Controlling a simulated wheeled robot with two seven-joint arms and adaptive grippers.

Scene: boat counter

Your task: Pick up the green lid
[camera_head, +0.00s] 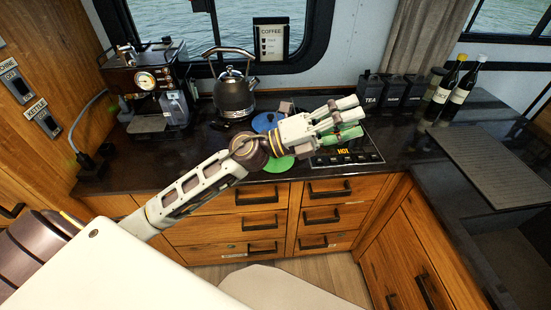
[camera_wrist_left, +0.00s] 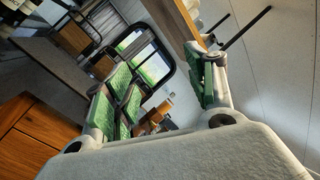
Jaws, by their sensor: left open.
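The green lid (camera_head: 279,164) lies flat near the front edge of the dark counter in the head view, partly hidden behind my left wrist. A blue lid (camera_head: 264,122) lies just behind it. My left gripper (camera_head: 352,117) is open and empty, past the lid to its right and above the counter, by the hob's control panel. Its fingers with green pads also show spread in the left wrist view (camera_wrist_left: 165,80); no lid shows there. My right gripper is not in view.
A kettle (camera_head: 235,95) and a coffee machine (camera_head: 155,85) stand at the back left. Dark canisters (camera_head: 391,91) and two bottles (camera_head: 460,88) stand at the right. A ridged mat (camera_head: 495,165) lies at the far right. Wooden drawers (camera_head: 240,225) face me below the counter.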

